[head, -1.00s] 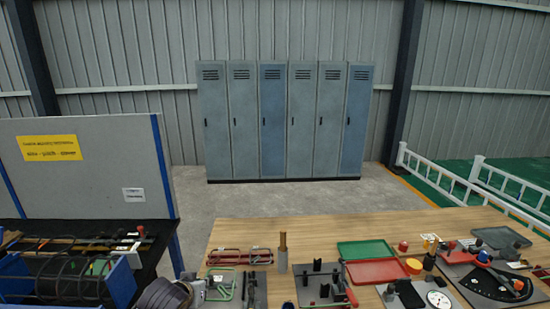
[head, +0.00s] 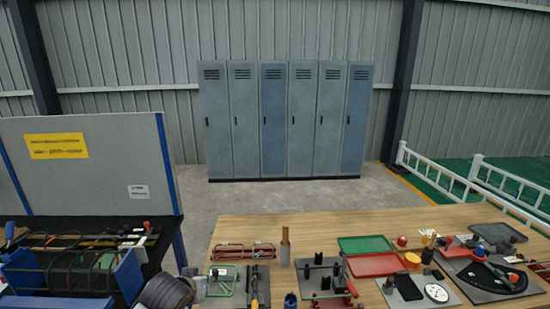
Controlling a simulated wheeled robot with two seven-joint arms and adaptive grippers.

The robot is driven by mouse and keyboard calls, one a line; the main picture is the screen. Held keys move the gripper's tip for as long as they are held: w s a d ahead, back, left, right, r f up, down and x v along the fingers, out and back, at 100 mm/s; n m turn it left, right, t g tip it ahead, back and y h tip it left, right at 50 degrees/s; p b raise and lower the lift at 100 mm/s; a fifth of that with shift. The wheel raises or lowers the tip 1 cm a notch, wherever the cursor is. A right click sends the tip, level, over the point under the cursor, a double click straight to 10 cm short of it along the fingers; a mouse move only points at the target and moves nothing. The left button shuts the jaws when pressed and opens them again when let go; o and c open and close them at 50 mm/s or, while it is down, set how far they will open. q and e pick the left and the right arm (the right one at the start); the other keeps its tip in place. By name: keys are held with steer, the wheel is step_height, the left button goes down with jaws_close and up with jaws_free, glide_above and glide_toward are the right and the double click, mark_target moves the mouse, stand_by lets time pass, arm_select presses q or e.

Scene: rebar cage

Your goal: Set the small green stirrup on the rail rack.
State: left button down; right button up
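A small green stirrup (head: 222,281), a thin bent outline, lies on a grey plate at the front left of the wooden table. A green piece (head: 106,261) also shows inside the dark bar cage (head: 62,272) on the left bench. Red rails (head: 244,250) stand at the back left of the wooden table; I cannot tell whether they are the rail rack or whether it is the blue-ended frame (head: 128,277) on the left bench.
Pliers (head: 254,288) lie right of the stirrup. A wooden post (head: 285,247), a black-post fixture (head: 318,276), a green tray (head: 365,244) and a red tray (head: 376,264) stand farther right. Bare wood (head: 330,224) lies behind.

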arm_select(q)
steer(key=shift+w+r, duration=0.55)
steer(key=shift+r, duration=0.3)
steer(key=shift+w+f, duration=0.15)
steer(key=shift+f, duration=0.1)
steer(key=shift+s+f+b, duration=0.25)
steer(key=shift+f+b, duration=0.3)
steer(key=shift+f, duration=0.15)
steer(key=s+f+b, duration=0.4)
steer(key=s+f, duration=0.2)
steer(key=f, duration=0.7)
steer(key=shift+s+a+f, duration=0.15)
steer(key=shift+s, duration=0.05)
